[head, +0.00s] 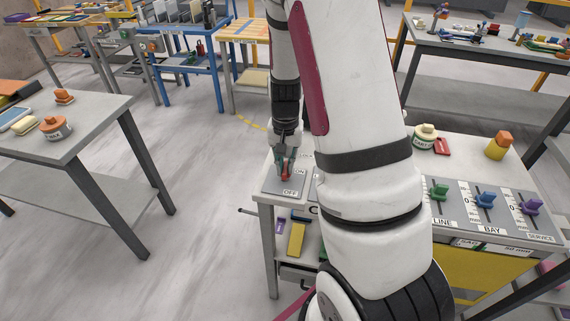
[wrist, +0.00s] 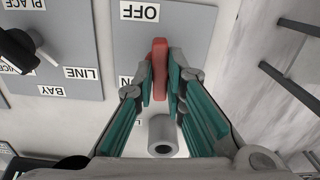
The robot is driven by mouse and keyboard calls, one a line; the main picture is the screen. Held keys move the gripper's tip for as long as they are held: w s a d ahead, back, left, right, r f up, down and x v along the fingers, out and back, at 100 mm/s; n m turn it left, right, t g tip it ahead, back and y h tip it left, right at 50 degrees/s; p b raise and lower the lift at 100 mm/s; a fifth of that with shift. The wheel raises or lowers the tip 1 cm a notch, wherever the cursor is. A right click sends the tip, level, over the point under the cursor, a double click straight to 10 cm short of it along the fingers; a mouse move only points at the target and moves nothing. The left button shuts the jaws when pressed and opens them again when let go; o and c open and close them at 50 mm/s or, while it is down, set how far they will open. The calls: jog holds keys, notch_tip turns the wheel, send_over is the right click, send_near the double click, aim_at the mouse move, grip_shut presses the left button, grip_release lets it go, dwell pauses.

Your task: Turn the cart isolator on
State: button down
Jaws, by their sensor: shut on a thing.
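The cart isolator is a grey plate (head: 272,186) at the left end of the cart top, with a red lever (head: 286,174). It carries an ON label (head: 299,172) on the far side and an OFF label (head: 290,192) on the near side. My gripper (head: 285,162) reaches down over the lever. In the wrist view, the fingers (wrist: 160,84) are closed on both sides of the red lever (wrist: 159,55). OFF (wrist: 139,11) shows above the lever there; ON is partly hidden by the left finger. I cannot tell the lever's exact angle.
A black knob (wrist: 22,50) with several labels stands beside the isolator. Green (head: 439,192), blue (head: 485,200) and purple (head: 530,206) sliders sit farther right on the cart. My arm hides the cart's middle.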

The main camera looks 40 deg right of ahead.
aim_at(285, 167)
jog(key=shift+m, duration=0.6)
jog(key=c, duration=1.6)
grip_release()
jog(key=shift+c, duration=0.2)
notch_tip(285, 167, up, 12)
jog(key=s+a+r+n+t, duration=0.2)
jog(key=s+a+r+n, duration=0.25)
jog(key=a+r, duration=0.55)
jog(key=s+a+r+n+t, duration=0.1)
jog(key=s+a+r+n, duration=0.1)
jog(key=s, duration=0.4)
jog(key=s+a+r+n+t, duration=0.2)
jog(key=s+a+r+n, duration=0.1)
jog(key=s+a, duration=0.3)
jog(key=shift+s+r+n, duration=0.25)
jog(key=shift+s+n, duration=0.1)
jog(key=shift+n, duration=0.2)
